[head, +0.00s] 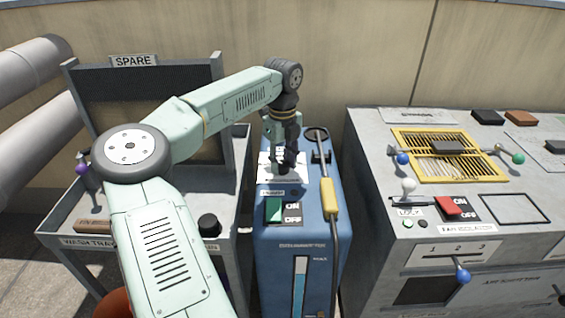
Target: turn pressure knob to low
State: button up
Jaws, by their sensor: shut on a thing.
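My gripper (285,165) points down at the white dial plate (297,177) on top of the blue machine (330,225). It is shut on the pressure knob, which stands on this plate. The fingers and the dark wrist hide most of the knob, and I cannot tell which way it points. The plate's markings are too small and covered to read.
A green ON/OFF switch (274,210) sits just in front of the plate. A hooked lance with a yellow grip (330,197) stands close on the right. A grey cart (228,262) with a SPARE panel is left; a grey console (375,190) with levers is right.

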aim_at(283, 163)
jog(key=shift+n, duration=0.6)
jog(key=o, duration=1.2)
jog(key=shift+c, duration=0.2)
notch_tip(283, 163, up, 12)
